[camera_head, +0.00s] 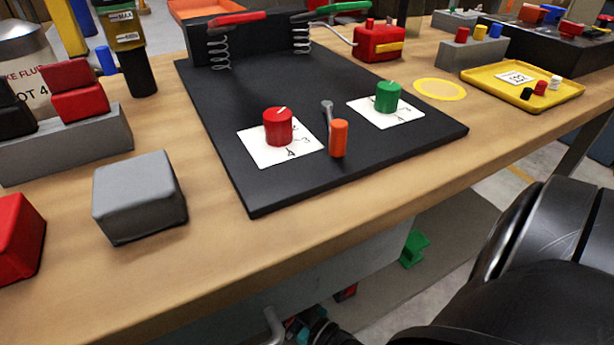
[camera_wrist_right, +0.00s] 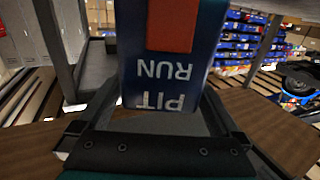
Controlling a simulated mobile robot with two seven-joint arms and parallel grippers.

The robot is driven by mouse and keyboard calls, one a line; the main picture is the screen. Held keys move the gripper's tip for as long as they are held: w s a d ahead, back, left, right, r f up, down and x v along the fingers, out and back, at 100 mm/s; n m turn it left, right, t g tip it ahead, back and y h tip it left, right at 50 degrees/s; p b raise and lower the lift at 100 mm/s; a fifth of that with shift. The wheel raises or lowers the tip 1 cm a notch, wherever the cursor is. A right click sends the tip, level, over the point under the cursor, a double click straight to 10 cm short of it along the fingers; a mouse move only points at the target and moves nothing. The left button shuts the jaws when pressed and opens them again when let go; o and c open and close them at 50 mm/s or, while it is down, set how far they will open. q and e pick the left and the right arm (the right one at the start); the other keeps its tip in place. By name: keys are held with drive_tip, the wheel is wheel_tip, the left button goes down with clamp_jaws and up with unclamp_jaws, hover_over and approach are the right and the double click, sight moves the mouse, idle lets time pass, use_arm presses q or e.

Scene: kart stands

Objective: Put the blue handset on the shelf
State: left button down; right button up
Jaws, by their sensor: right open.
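The right wrist view shows a blue block-shaped thing (camera_wrist_right: 136,72) with an orange patch and upside-down white words "PIT RUN". It may be the blue handset, but I cannot tell for sure. My right gripper (camera_wrist_right: 160,97) is open, with its dark fingers to either side of the lower part of this thing. I cannot tell whether either finger touches it. Its top is cut off by the frame. I make out no blue handset in the head view. No shelf is clear in the head view, and my left gripper is not in view.
The wooden bench (camera_head: 340,225) holds a black board (camera_head: 320,75) with red and green knobs. A grey block (camera_head: 140,197) stands left of it, a yellow tray (camera_head: 480,75) right. Grey posts (camera_wrist_right: 262,55) flank the wrist view. Bare wood shows along the bench's front.

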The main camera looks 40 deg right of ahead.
use_arm(q)
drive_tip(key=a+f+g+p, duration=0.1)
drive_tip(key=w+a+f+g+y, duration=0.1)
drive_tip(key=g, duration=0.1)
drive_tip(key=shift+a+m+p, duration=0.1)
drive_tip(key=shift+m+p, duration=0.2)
drive_tip(key=shift+p, duration=0.05)
use_arm(e)
drive_tip(key=s+d, duration=0.1)
drive_tip(key=s, duration=0.9)
drive_tip(key=shift+s+d, duration=0.4)
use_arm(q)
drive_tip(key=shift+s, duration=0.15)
use_arm(e)
drive_tip(key=shift+s, duration=0.1)
